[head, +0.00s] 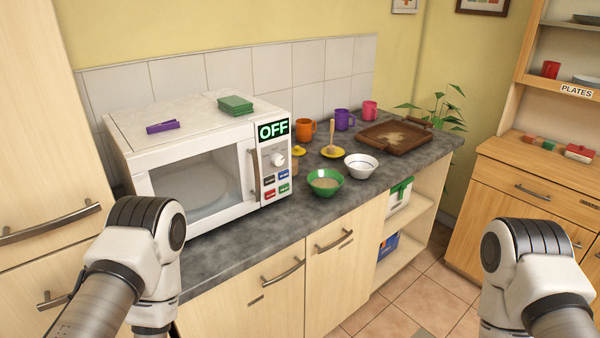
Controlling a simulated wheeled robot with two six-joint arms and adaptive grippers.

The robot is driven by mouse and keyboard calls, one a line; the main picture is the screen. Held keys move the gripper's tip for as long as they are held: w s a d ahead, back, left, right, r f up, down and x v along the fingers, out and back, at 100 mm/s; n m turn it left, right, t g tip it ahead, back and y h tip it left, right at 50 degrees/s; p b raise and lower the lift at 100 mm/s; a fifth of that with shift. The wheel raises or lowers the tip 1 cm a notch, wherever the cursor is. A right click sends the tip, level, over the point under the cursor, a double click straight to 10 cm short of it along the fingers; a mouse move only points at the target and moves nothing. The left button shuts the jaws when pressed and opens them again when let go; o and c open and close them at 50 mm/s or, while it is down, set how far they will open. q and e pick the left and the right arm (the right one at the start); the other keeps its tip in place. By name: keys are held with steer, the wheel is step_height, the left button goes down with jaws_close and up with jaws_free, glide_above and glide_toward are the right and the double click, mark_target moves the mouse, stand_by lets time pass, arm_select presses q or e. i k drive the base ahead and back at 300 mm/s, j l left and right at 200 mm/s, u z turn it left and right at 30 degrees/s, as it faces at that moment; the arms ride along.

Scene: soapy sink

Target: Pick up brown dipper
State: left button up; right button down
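A brown wooden stick that looks like the dipper (332,133) stands upright on the counter, its lower end at a small yellow dish (333,153). It is behind the green bowl and the white bowl, to the right of the microwave. I cannot make out the shape of its lower end. Only links of my two arms show, at the lower left and lower right. Both grippers are out of the picture, and both arms are well apart from the dipper.
A white microwave (218,132) reading OFF fills the counter's left. A green bowl (325,183) and white bowl (361,166) stand in front of the dipper. Orange (305,131), purple (345,120) and pink (370,110) mugs stand behind. A wooden tray (413,134) lies right.

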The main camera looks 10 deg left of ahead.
mark_target(331, 149)
steer(key=i+l+u, duration=0.1)
steer(key=u, duration=0.3)
steer(key=l+u, duration=0.15)
steer(key=u, duration=0.3)
steer(key=i+l+u, duration=0.1)
steer(key=u, duration=0.3)
steer(key=l+u, duration=0.25)
steer(key=u, duration=0.15)
